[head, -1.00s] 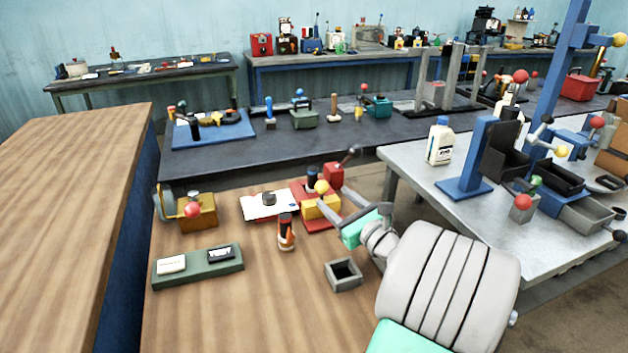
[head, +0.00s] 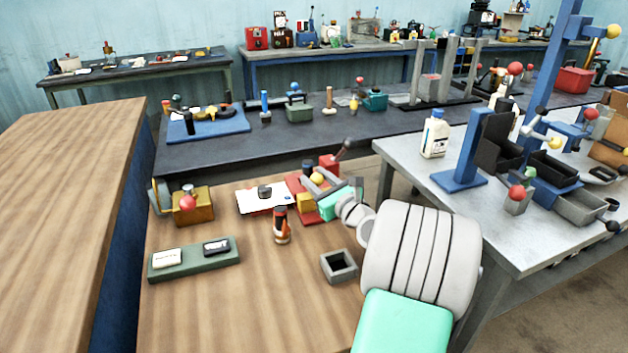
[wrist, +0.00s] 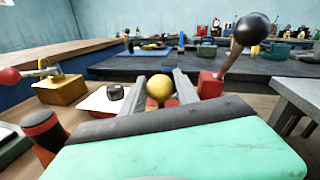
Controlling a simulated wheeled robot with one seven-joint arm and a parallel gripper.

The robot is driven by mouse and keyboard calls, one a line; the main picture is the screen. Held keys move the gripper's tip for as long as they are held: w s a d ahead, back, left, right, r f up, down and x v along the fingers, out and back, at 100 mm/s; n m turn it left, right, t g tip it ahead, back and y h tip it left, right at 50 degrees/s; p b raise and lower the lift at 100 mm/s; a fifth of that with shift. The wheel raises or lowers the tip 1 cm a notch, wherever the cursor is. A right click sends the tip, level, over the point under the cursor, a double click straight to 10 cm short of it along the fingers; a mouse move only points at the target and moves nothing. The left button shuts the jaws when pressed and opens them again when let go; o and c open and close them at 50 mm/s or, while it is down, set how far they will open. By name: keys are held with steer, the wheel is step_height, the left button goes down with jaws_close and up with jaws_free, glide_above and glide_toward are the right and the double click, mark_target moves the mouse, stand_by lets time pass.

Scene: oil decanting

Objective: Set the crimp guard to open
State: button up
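A red-based fixture (head: 309,217) stands on the wooden bench, with a yellow block (head: 305,204), a yellow ball knob (head: 317,179) and a black-knobbed lever (head: 345,147) on a red block. No label shows which part is the crimp guard. My gripper (head: 322,182) is over this fixture, its two grey fingers apart. In the wrist view the yellow ball knob (wrist: 159,88) sits between the open fingers (wrist: 160,90), with a gap visible on its sides. The black-knobbed lever (wrist: 250,30) rises to the right of the right finger. My gripper hides part of the fixture.
A black-and-orange cylinder (head: 281,226), a white plate with a black knob (head: 265,192) and a grey open box (head: 338,266) stand close by. A brass block with a red ball (head: 193,203) and a green tray (head: 194,260) are left.

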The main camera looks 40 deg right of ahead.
jaws_close()
stand_by(1.0)
